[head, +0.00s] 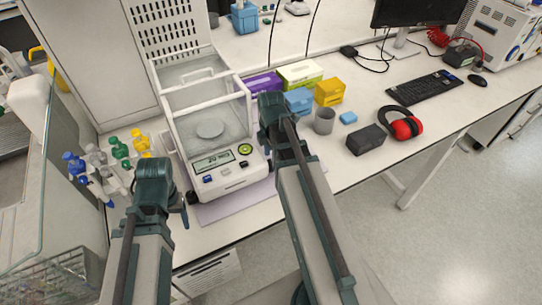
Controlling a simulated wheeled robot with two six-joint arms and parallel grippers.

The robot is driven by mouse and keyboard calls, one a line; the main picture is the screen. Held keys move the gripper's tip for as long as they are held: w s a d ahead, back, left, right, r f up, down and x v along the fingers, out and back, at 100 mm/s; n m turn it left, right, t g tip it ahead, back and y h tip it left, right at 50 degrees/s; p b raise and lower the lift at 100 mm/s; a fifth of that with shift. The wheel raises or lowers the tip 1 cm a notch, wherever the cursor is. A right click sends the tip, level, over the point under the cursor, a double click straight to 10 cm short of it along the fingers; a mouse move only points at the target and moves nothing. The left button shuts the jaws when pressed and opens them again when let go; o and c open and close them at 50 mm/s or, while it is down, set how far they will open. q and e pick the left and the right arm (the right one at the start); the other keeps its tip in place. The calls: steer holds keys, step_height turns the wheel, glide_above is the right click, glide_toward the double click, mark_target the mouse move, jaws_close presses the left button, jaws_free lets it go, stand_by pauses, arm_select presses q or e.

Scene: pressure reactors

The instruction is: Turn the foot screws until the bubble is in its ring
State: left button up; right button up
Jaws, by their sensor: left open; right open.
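The white balance (228,184) stands on the bench at left centre, with a clear draft shield and a round pan (209,130) inside. A small round green bubble level (245,149) shows on its front panel, right of the lit display (213,162). The bubble is too small to place against its ring. A dark piece at the front left corner may be a foot screw; I cannot tell. My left gripper (178,205) is open, just left of that corner. My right gripper (272,108) is open, beside the balance's right side. Its fingers are mostly hidden by its own wrist.
Right of my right arm are a grey cup (324,120), a dark box (366,139) and red earmuffs (406,126). Glove boxes (300,74) stand behind. A pale mat (212,212) lies under the balance, near the bench edge.

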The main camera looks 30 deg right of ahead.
step_height(320, 180, up, 12)
steer(key=p, duration=1.1)
steer(key=shift+r+p, duration=0.25)
steer(key=shift+p, duration=0.15)
steer(key=shift+a, duration=0.1)
steer(key=s+a+f+m+b, duration=0.1)
steer(key=a+m, duration=0.1)
steer(key=a, duration=0.2)
steer(key=s+a+f+m+b, duration=0.1)
steer(key=a+m, duration=0.1)
steer(key=a, duration=0.2)
steer(key=s+a+f+m+b, duration=0.1)
steer(key=a+m, duration=0.1)
steer(key=a, duration=0.2)
steer(key=shift+a+f+h, duration=0.1)
steer(key=shift+h, duration=0.2)
steer(key=s+a+f+m+b, duration=0.2)
steer(key=s+a+m, duration=0.4)
steer(key=a, duration=0.4)
steer(key=shift+a+f+m+h+b, duration=0.2)
steer(key=shift+m+h+b, duration=0.15)
steer(key=shift+m, duration=0.35)
steer(key=shift+c, duration=0.3)
